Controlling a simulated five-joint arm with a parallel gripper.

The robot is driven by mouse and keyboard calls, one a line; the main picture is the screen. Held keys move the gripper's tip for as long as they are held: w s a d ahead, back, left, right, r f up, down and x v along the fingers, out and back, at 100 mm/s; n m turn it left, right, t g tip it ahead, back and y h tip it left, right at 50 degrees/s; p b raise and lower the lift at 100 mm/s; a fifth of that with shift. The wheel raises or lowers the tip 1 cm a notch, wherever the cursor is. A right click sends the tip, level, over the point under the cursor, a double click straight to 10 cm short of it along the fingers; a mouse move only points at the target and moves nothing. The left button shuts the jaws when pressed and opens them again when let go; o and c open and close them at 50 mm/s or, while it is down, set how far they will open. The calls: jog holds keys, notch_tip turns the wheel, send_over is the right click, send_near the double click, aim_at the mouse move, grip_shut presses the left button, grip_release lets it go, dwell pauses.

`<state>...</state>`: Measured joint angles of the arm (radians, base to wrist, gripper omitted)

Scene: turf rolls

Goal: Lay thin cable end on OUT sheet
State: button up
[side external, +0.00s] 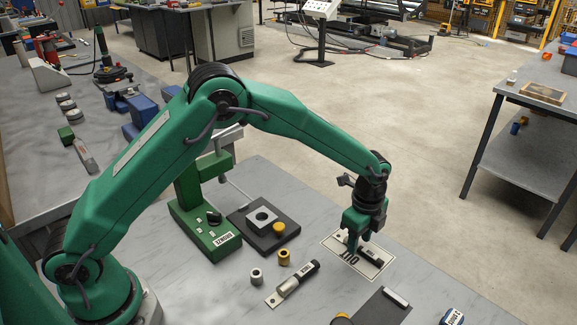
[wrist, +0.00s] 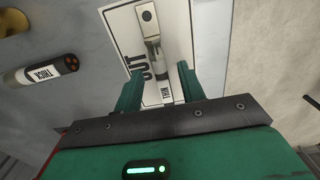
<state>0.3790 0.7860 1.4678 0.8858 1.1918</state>
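The thin cable end (wrist: 154,58) lies along the white OUT sheet (wrist: 118,26). My gripper (wrist: 160,86) is open. Its green fingers stand either side of the cable end with a gap at each side. In the side external view my gripper (side external: 356,245) is low over the sheet and hides part of the cable end.
The thick cable end (side external: 296,283), with a flat metal lug, lies left of the sheet; its label shows in the wrist view (wrist: 40,73). A dark block (side external: 383,308) and a labelled cylinder (side external: 453,316) are in front. Brass and steel rings stand nearby. The bench edge lies just behind the sheet.

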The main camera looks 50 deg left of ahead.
notch_tip(320, 180, up, 11)
dwell(0.5)
dwell(0.5)
jog(key=s+a+r+n+t, duration=0.3)
jog(key=s+a+r+n, duration=0.6)
jog(key=s+a+r, duration=0.35)
jog(key=s+a+n+t, duration=0.1)
jog(key=s+a+n, duration=0.2)
jog(key=s, duration=0.4)
jog(key=s+a+n+t, duration=0.1)
jog(key=s+a+n, duration=0.3)
jog(key=s+n, duration=0.2)
jog(key=shift+s+a+f+t, duration=0.15)
jog(key=shift+s+a+t, duration=0.15)
jog(key=shift+s, duration=1)
